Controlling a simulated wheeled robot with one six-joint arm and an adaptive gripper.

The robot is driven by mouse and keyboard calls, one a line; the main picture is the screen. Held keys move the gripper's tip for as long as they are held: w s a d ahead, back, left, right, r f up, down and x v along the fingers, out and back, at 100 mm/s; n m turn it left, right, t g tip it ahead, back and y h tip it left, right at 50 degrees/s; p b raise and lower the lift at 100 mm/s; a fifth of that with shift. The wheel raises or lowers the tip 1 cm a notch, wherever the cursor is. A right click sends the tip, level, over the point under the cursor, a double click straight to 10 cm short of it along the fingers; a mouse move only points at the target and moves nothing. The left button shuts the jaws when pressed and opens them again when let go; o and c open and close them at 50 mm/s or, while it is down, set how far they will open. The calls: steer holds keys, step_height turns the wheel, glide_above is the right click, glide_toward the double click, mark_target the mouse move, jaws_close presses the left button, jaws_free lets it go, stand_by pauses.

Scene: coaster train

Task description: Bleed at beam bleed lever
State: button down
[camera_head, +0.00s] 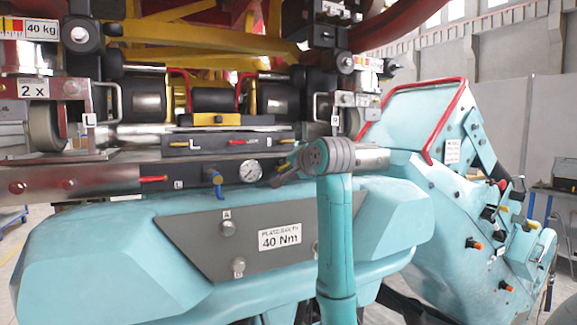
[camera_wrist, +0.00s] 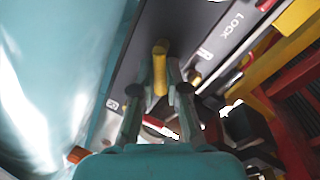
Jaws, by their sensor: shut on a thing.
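My gripper (camera_wrist: 160,88) is shut on a yellow lever (camera_wrist: 160,72) in the wrist view; the lever's rounded end shows between the two fingers. In the head view my gripper (camera_head: 279,177) is at the right end of the dark beam panel, just right of the pressure gauge (camera_head: 249,171). Only a small yellow part of the lever (camera_head: 285,167) shows there. My arm hides the beam to the right of it. I cannot read a label that names this lever as the bleed lever.
A black panel with red and yellow handles (camera_head: 237,142) lies just above. The turquoise body with a 40 Nm plate (camera_head: 280,237) bulges below.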

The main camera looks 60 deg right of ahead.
steer(key=shift+s+d+f+m+y, duration=0.1)
steer(key=shift+f+m+y, duration=0.1)
steer(key=shift+m, duration=0.35)
steer(key=shift+d+f+m+y, duration=0.1)
steer(key=shift+m+y, duration=0.1)
steer(key=shift+m, duration=0.35)
steer(key=shift+f+m+t+y, duration=0.15)
steer(key=shift+m+t+y, duration=0.1)
steer(key=shift+m, duration=0.45)
steer(key=shift+f+m+t+y, duration=0.15)
steer(key=shift+m+t, duration=0.1)
steer(key=shift+m, duration=0.45)
steer(key=c, duration=1.2)
jaws_free()
steer(key=v, duration=1.2)
